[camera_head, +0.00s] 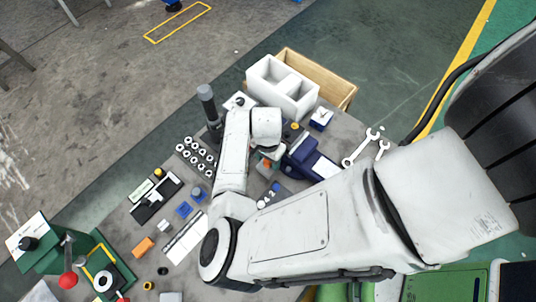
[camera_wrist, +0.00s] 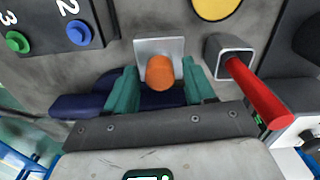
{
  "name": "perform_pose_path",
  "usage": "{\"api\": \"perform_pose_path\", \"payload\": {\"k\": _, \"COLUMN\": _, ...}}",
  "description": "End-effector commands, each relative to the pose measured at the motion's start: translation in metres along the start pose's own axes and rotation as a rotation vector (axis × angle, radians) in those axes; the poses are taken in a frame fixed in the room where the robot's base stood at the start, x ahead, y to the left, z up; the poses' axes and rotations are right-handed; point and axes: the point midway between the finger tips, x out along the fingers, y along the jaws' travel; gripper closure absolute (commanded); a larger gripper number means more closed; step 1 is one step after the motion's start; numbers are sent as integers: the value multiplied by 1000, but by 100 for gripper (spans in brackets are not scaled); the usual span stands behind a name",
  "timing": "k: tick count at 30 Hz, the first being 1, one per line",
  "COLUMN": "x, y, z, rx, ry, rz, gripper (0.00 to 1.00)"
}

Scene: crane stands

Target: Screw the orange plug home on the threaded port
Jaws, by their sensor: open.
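The orange plug (camera_wrist: 160,73) shows its rounded end in the wrist view, in front of a square light-grey plate (camera_wrist: 150,46). My gripper (camera_wrist: 160,68) is open, with one teal finger on each side of the plug. A gap shows on both sides, so the fingers do not grip it. I cannot make out the threaded port; whether the plug sits on it cannot be told. In the head view my arm covers most of this spot, and only a small orange patch shows beside the gripper.
A red rod (camera_wrist: 258,92) projects from a square tube at right. In the head view, a white divided bin (camera_head: 283,88), wrenches (camera_head: 361,148) and a dark upright post (camera_head: 209,108) surround my arm.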

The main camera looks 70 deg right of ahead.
Motion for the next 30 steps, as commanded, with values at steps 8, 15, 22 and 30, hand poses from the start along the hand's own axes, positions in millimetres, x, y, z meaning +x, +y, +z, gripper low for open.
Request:
{"api": "perform_pose_path", "payload": {"k": 8, "x": 0, "y": 0, "z": -1, "rx": -239, "ry": 4, "rz": 1, "gripper": 46}}
{"api": "perform_pose_path", "payload": {"k": 15, "x": 0, "y": 0, "z": -1, "rx": -560, "ry": 7, "rz": 2, "gripper": 46}}
{"api": "perform_pose_path", "payload": {"k": 22, "x": 0, "y": 0, "z": -1, "rx": -724, "ry": 8, "rz": 3, "gripper": 46}}
{"api": "perform_pose_path", "payload": {"k": 30, "x": -1, "y": 0, "z": -1, "rx": -1049, "ry": 9, "rz": 3, "gripper": 46}}
